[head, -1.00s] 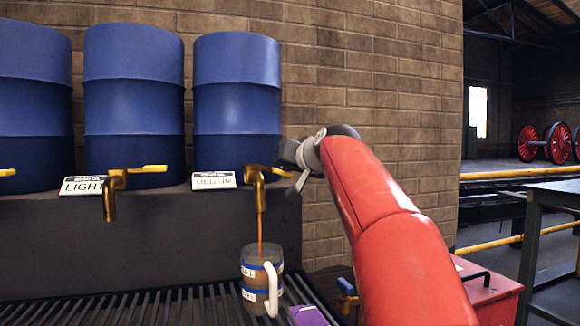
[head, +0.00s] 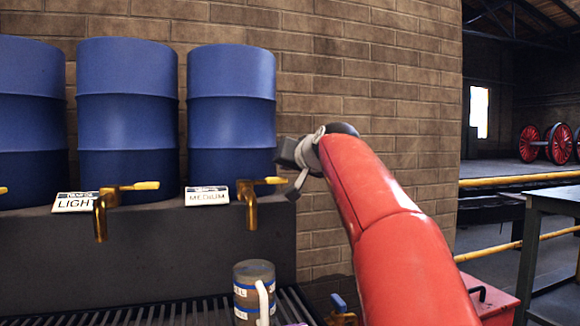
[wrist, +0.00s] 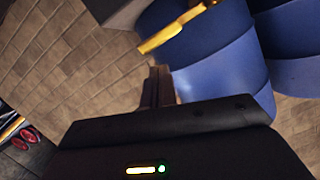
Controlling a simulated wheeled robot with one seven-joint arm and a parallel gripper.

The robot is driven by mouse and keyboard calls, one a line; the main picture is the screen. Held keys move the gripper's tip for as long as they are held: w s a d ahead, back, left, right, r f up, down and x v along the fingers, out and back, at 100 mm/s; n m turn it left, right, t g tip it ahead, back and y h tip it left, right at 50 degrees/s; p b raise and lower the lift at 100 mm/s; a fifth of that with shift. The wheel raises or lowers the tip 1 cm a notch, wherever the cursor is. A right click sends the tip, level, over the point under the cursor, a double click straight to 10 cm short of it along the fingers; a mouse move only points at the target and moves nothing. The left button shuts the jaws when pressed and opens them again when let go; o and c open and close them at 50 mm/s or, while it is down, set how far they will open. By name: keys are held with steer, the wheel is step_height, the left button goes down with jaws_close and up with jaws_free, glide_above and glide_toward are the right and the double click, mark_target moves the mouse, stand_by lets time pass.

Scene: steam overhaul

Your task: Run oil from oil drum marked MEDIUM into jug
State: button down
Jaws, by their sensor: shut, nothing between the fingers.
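The blue drum (head: 231,105) above the MEDIUM label (head: 207,196) has a brass tap (head: 250,205). Its yellow lever (head: 270,181) points right, like the lever on the LIGHT tap. No oil stream shows below the spout. The jug (head: 241,290), with blue bands and a white handle on its right, stands upright below the tap on the slatted grate. It looks brown inside; the exact level cannot be told. My gripper (head: 293,188) is just right of the lever end; its fingers (wrist: 157,85) are shut and empty. In the wrist view the yellow lever (wrist: 178,30) lies beyond the fingertips, apart from them.
The LIGHT drum (head: 127,110) with its tap (head: 101,210) stands left, and another drum (head: 32,120) beyond it. A slatted grate (head: 150,313) runs below. A red box (head: 492,296) and a dark table (head: 552,225) are at right. A brick wall (head: 370,60) stands behind.

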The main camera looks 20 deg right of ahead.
steer(key=a+b+v, duration=0.1)
steer(key=b+v, duration=0.1)
steer(key=v, duration=0.8)
steer(key=shift+d, duration=0.45)
steer(key=shift+s, duration=0.1)
